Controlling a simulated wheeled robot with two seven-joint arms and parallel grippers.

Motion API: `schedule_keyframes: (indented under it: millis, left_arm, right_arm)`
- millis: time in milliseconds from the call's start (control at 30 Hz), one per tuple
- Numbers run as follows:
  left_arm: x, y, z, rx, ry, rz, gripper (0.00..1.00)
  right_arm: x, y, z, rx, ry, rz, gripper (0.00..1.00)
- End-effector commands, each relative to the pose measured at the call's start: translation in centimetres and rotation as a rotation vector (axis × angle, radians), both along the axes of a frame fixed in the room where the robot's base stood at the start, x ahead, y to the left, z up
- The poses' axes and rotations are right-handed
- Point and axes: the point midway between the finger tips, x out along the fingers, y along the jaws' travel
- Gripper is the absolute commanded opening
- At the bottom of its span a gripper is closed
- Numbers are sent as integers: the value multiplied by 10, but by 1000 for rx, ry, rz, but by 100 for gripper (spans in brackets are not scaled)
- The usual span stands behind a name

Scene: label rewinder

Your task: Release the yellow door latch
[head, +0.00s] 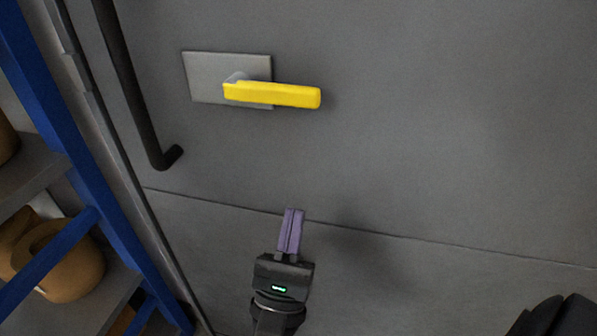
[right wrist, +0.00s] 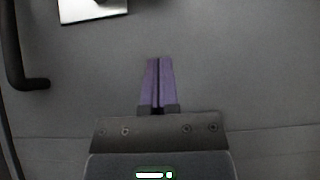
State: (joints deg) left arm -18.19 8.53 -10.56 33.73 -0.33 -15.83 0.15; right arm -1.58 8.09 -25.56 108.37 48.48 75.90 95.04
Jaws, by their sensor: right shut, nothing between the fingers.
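The yellow door latch (head: 272,95) is a lever that lies nearly level, its free end pointing right. It is mounted on a light metal plate (head: 205,75) on the grey door. My right gripper (head: 293,212) is shut and empty, its purple fingers together, below the latch and apart from it. In the right wrist view the fingers (right wrist: 158,62) point up the door, and the lower part of the plate (right wrist: 92,10) shows at the top edge. The yellow lever is not visible in that view. My left gripper is not in view.
A black bar handle (head: 128,80) stands left of the latch and also shows in the right wrist view (right wrist: 12,50). Farther left is a blue shelf rack (head: 50,110) with brown rolls (head: 62,262). The door surface right of the latch is clear.

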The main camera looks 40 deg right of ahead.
Motion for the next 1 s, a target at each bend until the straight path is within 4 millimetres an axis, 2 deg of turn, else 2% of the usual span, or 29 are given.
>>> schedule_keyframes:
  millis: [400, 600, 1000]
  left_arm:
    - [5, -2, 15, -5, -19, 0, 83]
    - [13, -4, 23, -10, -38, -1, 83]
    - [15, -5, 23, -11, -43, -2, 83]
  right_arm:
    - [40, -48, 67, -3, -6, 0, 0]
    - [39, -46, 96, -1, -4, 1, 0]
    - [39, -46, 101, -2, -1, 1, 0]
